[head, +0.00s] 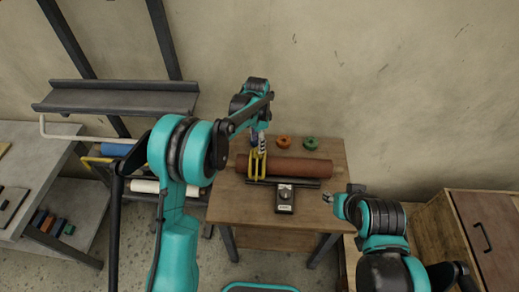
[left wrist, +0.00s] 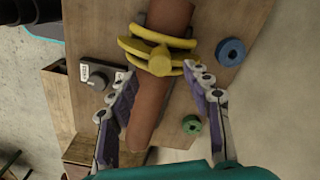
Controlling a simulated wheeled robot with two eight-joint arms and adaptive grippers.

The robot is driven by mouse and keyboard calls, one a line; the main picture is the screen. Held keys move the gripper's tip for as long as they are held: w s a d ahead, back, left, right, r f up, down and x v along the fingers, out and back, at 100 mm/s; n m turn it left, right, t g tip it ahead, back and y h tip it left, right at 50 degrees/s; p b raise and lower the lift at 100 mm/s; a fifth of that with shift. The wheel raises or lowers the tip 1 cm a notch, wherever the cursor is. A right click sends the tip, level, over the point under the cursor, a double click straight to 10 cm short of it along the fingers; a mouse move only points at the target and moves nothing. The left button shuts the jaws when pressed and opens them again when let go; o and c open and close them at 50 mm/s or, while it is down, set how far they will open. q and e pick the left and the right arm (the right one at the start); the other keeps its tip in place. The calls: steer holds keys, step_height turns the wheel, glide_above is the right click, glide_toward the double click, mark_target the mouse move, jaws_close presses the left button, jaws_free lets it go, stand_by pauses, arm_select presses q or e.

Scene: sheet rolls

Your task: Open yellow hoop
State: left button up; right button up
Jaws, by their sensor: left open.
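The yellow hoop (head: 257,172) sits around the left part of a reddish-brown roll (head: 300,167) lying across the wooden table. In the left wrist view the hoop (left wrist: 158,61) shows two curved bands and a thick knob on top of the roll (left wrist: 160,100). I cannot tell whether its bands are closed. My left gripper (head: 260,142) is above and just behind the hoop. In its wrist view the gripper (left wrist: 160,78) is open and empty, with one finger on each side of the roll. My right gripper (head: 334,197) is by the table's right edge, apart from the hoop.
A dark box with a dial (head: 285,198) stands in front of the roll. Orange (head: 284,142) and green (head: 310,143) rings lie behind it; a blue ring (left wrist: 231,52) shows in the wrist view. A rack with blue (head: 116,149) and white rolls stands left; a wooden cabinet (head: 480,235) stands right.

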mark_target(258, 156)
arm_select(q)
step_height(258, 156, down, 6)
steer(key=shift+f+b, duration=0.1)
steer(key=shift+b, duration=0.3)
jaws_close()
